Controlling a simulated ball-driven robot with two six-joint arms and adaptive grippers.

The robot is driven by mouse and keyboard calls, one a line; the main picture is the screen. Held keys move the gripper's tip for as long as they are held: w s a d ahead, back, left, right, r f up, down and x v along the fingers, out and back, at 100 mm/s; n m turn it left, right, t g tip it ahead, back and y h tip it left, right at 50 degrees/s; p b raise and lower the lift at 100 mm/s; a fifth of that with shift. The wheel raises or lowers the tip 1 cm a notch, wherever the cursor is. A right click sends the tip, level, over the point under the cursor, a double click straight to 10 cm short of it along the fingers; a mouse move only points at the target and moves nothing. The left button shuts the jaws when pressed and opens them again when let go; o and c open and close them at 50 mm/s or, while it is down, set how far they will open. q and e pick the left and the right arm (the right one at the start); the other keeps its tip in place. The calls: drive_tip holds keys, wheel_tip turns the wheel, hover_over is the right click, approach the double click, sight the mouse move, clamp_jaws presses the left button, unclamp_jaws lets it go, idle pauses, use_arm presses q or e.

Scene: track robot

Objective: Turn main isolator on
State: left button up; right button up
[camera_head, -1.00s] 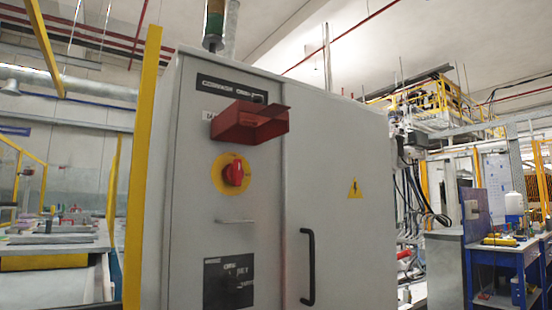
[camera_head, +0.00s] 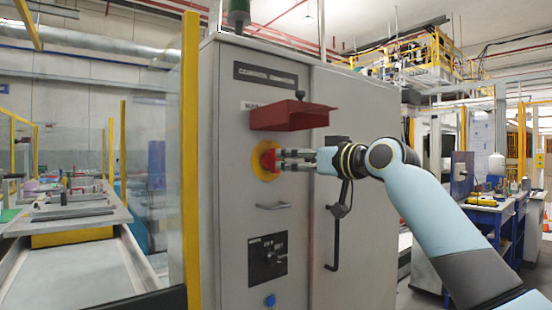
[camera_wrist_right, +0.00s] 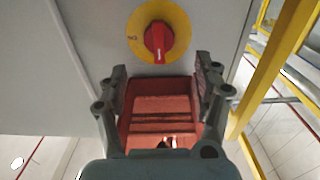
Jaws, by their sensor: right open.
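The main isolator is a red rotary knob (camera_head: 269,160) on a yellow round plate (camera_head: 258,168), on the grey cabinet's front. My right gripper (camera_head: 282,161) reaches in from the right, its fingertips close to the knob in the head view; touching or not is unclear. In the right wrist view the red knob (camera_wrist_right: 158,42) on its yellow plate (camera_wrist_right: 140,20) lies past the open fingers (camera_wrist_right: 160,80), its grip bar pointing down in that picture. The space between the fingers shows no held object. My left gripper is not in view.
A red hood (camera_head: 290,115) juts out above the knob and shows behind the fingers in the right wrist view (camera_wrist_right: 160,105). A small handle (camera_head: 273,206) and dark panel (camera_head: 268,260) are below. A yellow post (camera_head: 191,150) stands left; a blue workbench (camera_head: 490,225) right.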

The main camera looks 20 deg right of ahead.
sight(278, 159)
drive_tip(key=x, duration=0.8)
drive_tip(key=shift+w+f+p, duration=0.1)
drive_tip(key=shift+w+p, duration=0.1)
drive_tip(key=shift+p, duration=0.15)
drive_tip(key=shift+c, duration=0.4)
drive_tip(key=c, duration=1.1)
